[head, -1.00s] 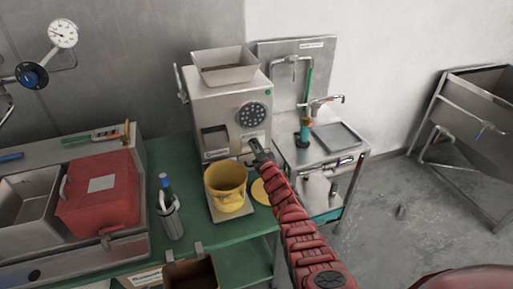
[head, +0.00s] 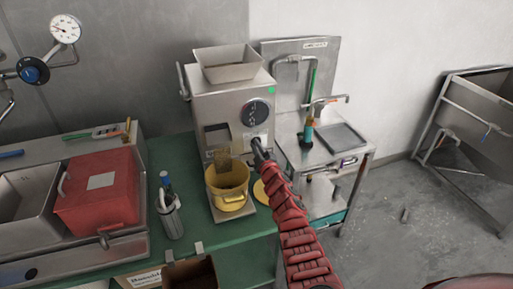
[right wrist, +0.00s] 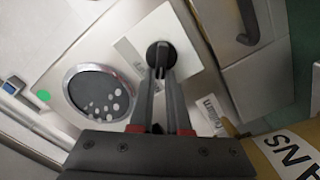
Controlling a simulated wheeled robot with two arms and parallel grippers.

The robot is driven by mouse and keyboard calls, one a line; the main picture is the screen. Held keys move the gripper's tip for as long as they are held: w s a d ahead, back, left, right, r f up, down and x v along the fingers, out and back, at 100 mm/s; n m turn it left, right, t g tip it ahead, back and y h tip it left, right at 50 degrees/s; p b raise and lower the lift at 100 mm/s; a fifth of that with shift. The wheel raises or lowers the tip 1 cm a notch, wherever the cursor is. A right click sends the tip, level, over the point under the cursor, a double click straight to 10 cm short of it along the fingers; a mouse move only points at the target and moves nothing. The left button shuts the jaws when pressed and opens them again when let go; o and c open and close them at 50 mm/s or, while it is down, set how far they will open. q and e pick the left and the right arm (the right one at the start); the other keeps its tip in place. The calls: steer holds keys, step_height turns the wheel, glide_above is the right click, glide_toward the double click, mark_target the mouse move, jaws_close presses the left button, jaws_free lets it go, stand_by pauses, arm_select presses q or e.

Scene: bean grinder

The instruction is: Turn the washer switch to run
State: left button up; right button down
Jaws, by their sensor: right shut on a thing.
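A steel grinder (head: 228,105) with a hopper on top stands on the green table. A small black knob (right wrist: 160,50) sits on a pale square plate on its front, beside a round dark dial (head: 256,112) with light dots. My right gripper (head: 258,146) is at this knob, and in the right wrist view its fingers (right wrist: 161,80) are shut on it. Brown grounds (head: 223,160) pour from the grinder into a yellow bucket (head: 231,200) below. I cannot make out any switch marked as a washer's. My left gripper is not in view.
A steel sink stand (head: 335,170) with taps stands right of the grinder. A red box (head: 98,190), a steel canister (head: 170,218) and a dark open bin (head: 190,275) are to the left and front.

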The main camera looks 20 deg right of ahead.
stand_by(0.3)
steer(key=c, duration=0.9)
jaws_free()
steer(key=shift+s, duration=0.15)
steer(key=shift+s+d+p, duration=0.15)
steer(key=shift+s+p, duration=0.5)
steer(key=shift+s, duration=3.65)
steer(key=shift+s+d+p, duration=0.15)
steer(key=shift+s+p, duration=0.45)
steer(key=shift+s, duration=3.65)
steer(key=shift+f, duration=0.1)
